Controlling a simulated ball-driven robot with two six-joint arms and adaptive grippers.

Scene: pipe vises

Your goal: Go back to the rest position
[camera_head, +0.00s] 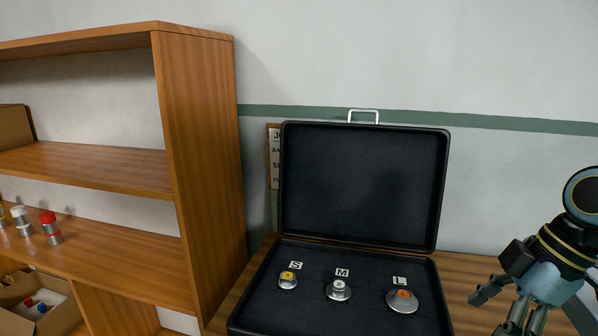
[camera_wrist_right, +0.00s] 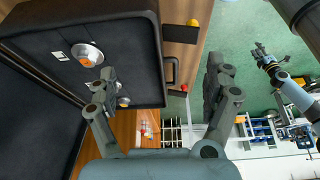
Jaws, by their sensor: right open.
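An open black case (camera_head: 340,314) stands on a wooden surface against the wall, its lid upright. Three round metal pieces sit in it: a small one with a yellow centre (camera_head: 288,281) at S, a medium one with a grey centre (camera_head: 338,290) at M, and a large one with an orange centre (camera_head: 403,301) at L. My right gripper (camera_head: 497,306) is right of the case, apart from it. In the right wrist view its fingers (camera_wrist_right: 161,78) are spread and empty. A small, distant gripper there (camera_wrist_right: 259,50) appears to be my left; its jaws are unclear.
A wooden shelf unit (camera_head: 200,150) stands left of the case. It holds red- and white-topped cylinders (camera_head: 50,228) and an open box (camera_head: 45,305) with small parts.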

